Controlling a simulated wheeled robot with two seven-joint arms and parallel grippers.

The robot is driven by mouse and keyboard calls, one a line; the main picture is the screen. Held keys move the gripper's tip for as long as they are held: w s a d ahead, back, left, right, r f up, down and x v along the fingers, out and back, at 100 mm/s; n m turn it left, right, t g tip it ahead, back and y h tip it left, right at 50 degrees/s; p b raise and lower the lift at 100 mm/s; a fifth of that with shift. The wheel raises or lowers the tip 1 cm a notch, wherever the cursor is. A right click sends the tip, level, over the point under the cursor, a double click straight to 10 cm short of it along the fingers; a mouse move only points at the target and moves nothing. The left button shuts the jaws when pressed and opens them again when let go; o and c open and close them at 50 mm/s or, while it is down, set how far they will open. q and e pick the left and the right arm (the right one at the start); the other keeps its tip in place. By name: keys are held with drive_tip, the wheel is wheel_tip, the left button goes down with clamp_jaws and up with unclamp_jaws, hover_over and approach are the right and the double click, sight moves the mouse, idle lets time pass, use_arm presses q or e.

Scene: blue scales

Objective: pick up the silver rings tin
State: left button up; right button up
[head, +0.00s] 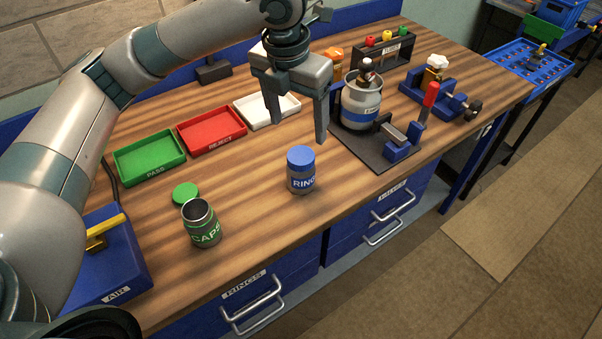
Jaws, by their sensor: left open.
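The silver rings tin (301,180) stands upright on the wooden workbench, with a blue lid and a blue label reading "RING". My left gripper (300,122) is above and behind it in the picture, fingers pointing down. Its fingers are apart with nothing between them, and it does not touch the tin. My right gripper is not in view.
A green caps tin (205,230) stands open at left, its green lid (185,193) beside it. Green (149,157), red (212,131) and white (268,111) trays lie behind.

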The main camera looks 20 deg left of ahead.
use_arm(q)
drive_tip(key=f, duration=0.1)
drive_tip(key=p, duration=0.2)
hover_over(302, 157)
drive_tip(key=s, duration=0.1)
wheel_tip(302, 157, down, 6)
drive_tip(key=shift+s+r, duration=0.1)
drive_tip(key=shift+r, duration=0.15)
drive_tip(key=f, duration=0.3)
drive_tip(key=w+f, duration=0.1)
drive_tip(key=f, duration=0.1)
drive_tip(key=shift+p, duration=0.3)
drive_tip(key=shift+f, duration=0.5)
drive_tip(key=f+p, duration=0.1)
drive_tip(key=f, duration=0.1)
drive_tip(key=w+f+p, duration=0.1)
drive_tip(key=shift+w+a+f, duration=0.1)
drive_tip(key=shift+a+f, duration=0.1)
drive_tip(key=shift+f, duration=0.65)
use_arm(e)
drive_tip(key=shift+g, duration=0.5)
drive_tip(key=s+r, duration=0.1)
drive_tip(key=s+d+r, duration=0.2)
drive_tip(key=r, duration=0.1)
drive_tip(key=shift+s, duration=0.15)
